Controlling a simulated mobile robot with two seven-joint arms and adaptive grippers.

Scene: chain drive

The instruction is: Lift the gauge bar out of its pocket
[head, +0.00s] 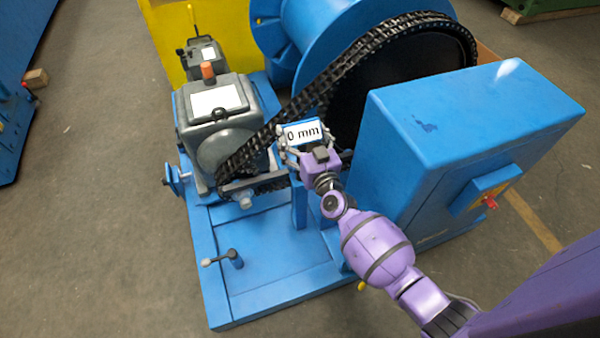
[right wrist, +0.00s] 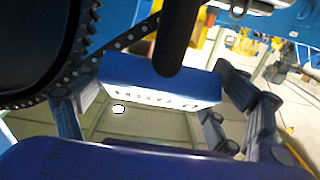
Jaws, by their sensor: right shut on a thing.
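The gauge bar shows as a blue block with a white face reading "0 mm" (head: 303,133). In the right wrist view the blue block (right wrist: 150,82) lies across the middle, with a row of small marks along its pale lower edge. My right gripper (head: 306,147) has its grey fingers at the two sides of the block and is shut on it. The block is beside the chain, above a blue post (head: 299,206). Its lower end and the pocket are hidden, so I cannot tell how deep it sits. My left gripper is out of view.
The black chain (head: 310,97) runs close behind the gripper, from the grey gearbox (head: 215,110) to the large wheel by the blue drum (head: 305,40). A tall blue cabinet (head: 470,110) stands right beside my arm. The blue base plate (head: 265,265) is mostly bare in front.

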